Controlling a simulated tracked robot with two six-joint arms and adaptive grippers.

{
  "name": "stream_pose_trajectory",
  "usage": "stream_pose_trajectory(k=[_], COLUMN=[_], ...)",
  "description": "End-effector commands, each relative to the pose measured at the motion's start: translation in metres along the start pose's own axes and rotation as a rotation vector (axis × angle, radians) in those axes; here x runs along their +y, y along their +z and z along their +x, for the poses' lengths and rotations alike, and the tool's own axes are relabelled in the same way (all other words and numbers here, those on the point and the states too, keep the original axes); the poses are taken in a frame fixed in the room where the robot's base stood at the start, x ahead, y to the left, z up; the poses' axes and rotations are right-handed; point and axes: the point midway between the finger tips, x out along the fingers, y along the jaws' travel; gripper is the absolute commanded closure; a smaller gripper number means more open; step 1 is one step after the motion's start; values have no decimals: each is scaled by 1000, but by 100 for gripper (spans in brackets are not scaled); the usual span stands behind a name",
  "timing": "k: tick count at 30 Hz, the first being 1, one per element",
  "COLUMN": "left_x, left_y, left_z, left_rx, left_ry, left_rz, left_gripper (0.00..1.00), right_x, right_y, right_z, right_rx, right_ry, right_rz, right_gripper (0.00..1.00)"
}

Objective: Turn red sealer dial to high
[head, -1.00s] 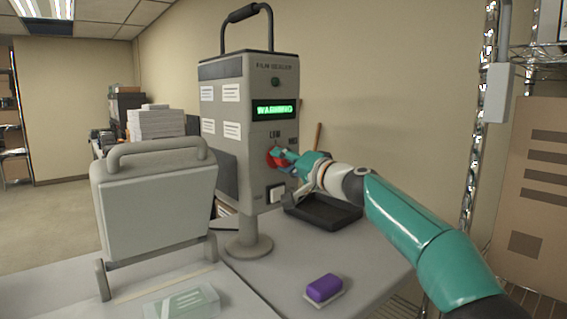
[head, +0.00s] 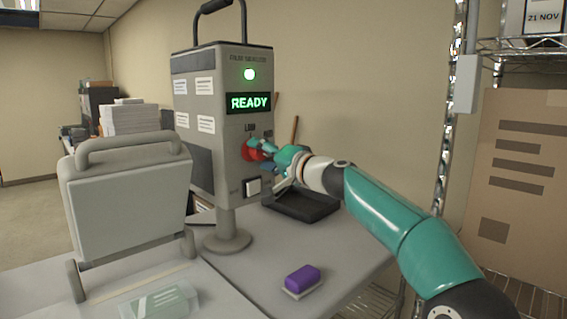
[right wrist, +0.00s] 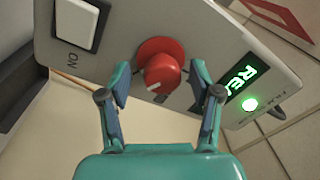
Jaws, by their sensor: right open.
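The red dial (head: 254,150) is on the front of the grey film sealer (head: 208,120), below its display. In the right wrist view the dial (right wrist: 162,72) shows a white mark toward the picture's lower left. My right gripper (head: 264,149) is at the dial. Its open fingers (right wrist: 160,76) stand on either side of the knob, with a small gap at each side. The LOW label (head: 250,127) shows above the dial; the other setting labels are hidden or unreadable. The display (head: 249,103) reads READY, and the lamp (head: 249,74) glows green. My left gripper is not in view.
A white switch (head: 252,187) is below the dial. A black tray (head: 300,205) lies behind my right gripper on the table. A grey handled machine (head: 128,208) stands at left, and a wire shelf (head: 520,45) at right.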

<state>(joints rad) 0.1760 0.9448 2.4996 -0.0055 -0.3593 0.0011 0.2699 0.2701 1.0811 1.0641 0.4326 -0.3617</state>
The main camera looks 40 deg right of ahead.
Motion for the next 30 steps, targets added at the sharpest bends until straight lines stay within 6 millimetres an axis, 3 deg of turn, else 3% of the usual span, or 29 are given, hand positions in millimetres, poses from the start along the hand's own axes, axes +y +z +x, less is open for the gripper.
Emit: stream_pose_trajectory(k=[16,21,30], left_x=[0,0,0], left_y=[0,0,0], left_z=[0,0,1], left_rx=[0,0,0], left_ry=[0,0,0], left_rz=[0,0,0], left_gripper=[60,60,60], right_x=[1,1,1], right_y=[0,0,0], right_z=[-95,-108,-110], right_rx=[5,4,3], right_ry=[3,1,2], right_rz=[0,0,0], right_gripper=[36,36,36])
